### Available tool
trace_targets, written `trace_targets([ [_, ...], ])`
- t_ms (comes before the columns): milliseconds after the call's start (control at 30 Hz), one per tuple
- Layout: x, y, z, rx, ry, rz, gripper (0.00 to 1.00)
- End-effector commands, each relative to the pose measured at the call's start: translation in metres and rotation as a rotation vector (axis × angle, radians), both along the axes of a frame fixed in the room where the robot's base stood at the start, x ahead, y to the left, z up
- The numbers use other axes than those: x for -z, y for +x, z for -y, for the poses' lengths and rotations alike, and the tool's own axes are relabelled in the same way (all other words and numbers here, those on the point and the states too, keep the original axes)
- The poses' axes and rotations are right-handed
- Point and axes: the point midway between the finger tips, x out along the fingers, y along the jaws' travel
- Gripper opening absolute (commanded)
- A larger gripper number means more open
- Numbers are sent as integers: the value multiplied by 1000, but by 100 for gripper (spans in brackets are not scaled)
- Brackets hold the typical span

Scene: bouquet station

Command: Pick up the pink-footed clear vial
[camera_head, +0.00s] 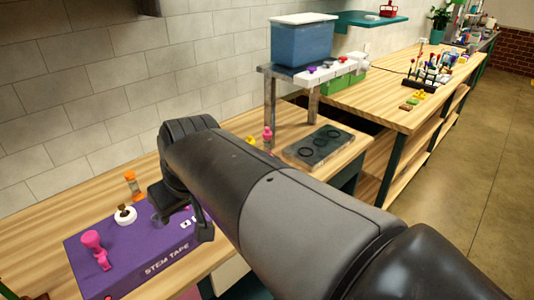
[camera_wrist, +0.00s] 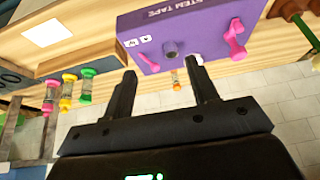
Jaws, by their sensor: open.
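The pink-footed clear vial (camera_head: 267,138) stands at the back of the wooden bench, left of the dark plate with rings. In the wrist view the vial (camera_wrist: 50,96) is at the far left, with pink ends and a clear middle. A yellow-ended vial (camera_wrist: 67,92) and a green-ended vial (camera_wrist: 87,86) stand in a row beside it. My gripper (camera_wrist: 160,72) is open and empty, well apart from the pink vial. In the head view my gripper (camera_head: 184,228) hangs over the purple stem tape box, and my arm hides the green vial.
The purple box (camera_head: 130,255) carries a pink item (camera_head: 95,248) and a white round piece (camera_head: 125,215). An orange-ended vial (camera_head: 133,185) stands behind it. The dark ringed plate (camera_head: 318,146) lies right of the pink vial, near a metal shelf (camera_head: 270,95).

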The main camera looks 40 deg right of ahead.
Motion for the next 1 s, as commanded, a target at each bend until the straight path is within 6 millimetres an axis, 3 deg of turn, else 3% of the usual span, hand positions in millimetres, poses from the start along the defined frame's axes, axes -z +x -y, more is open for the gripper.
trace_targets([
  [100,-11,36,36,9,12,-12,54],
  [267,-20,78,92,7,25,-7,54],
  [500,-19,122,201,9,31,23,54],
  [633,-11,134,269,11,24,49,54],
  [800,3,136,347,12,7,82,54],
  [900,9,133,377,10,-4,97,54],
  [1000,13,131,393,8,-11,105,54],
])
